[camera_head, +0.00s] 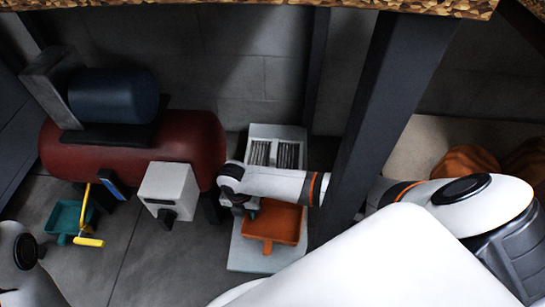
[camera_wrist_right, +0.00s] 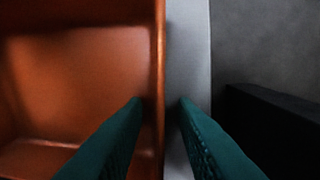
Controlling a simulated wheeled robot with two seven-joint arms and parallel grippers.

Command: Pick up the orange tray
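The orange tray (camera_head: 275,222) sits on a light grey platform (camera_head: 246,250) in the head view. My right gripper (camera_head: 247,207) is at the tray's left side. In the right wrist view the tray (camera_wrist_right: 85,80) fills the left half, with its side wall running up the middle. My right gripper (camera_wrist_right: 162,101) is open, its teal fingers on either side of that wall, with a gap showing on both sides. My left arm shows at the lower left of the head view, but its gripper is out of the picture.
A red tank (camera_head: 140,150) with a dark blue motor (camera_head: 113,95) and a white box (camera_head: 168,189) stand at the left. A teal tray (camera_head: 66,217) and a yellow object (camera_head: 88,241) are on the floor. A dark post (camera_head: 375,110) rises right of the orange tray.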

